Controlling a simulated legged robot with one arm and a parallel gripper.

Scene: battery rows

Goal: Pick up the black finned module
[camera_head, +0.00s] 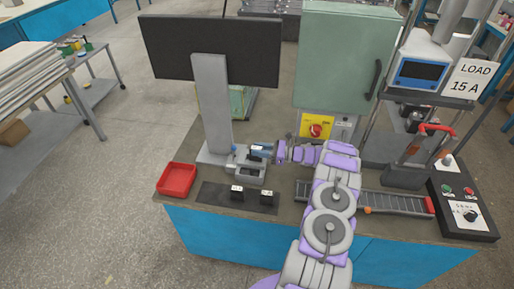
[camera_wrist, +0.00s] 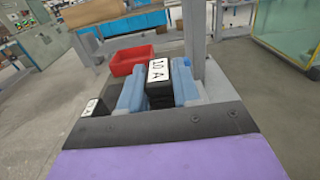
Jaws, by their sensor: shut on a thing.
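My gripper (camera_wrist: 160,90) has blue fingers, which are shut on a black module (camera_wrist: 160,98) with a white "10 A" label. Ridges like fins show on the module's dark face below the label. In the head view my gripper (camera_head: 261,151) is at the grey fixture (camera_head: 248,166) near the foot of the monitor stand. The held module is mostly hidden there, and I cannot tell whether it touches the fixture. Two more black labelled modules stand on the dark mat, one on the left (camera_head: 237,194) and one on the right (camera_head: 267,198).
A red tray (camera_head: 177,180) lies at the bench's left front. The monitor (camera_head: 212,50) on its grey post (camera_head: 212,105) rises behind the fixture. A green cabinet (camera_head: 345,55) stands behind my arm. A rail (camera_head: 392,203) and a button box (camera_head: 462,205) lie to the right.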

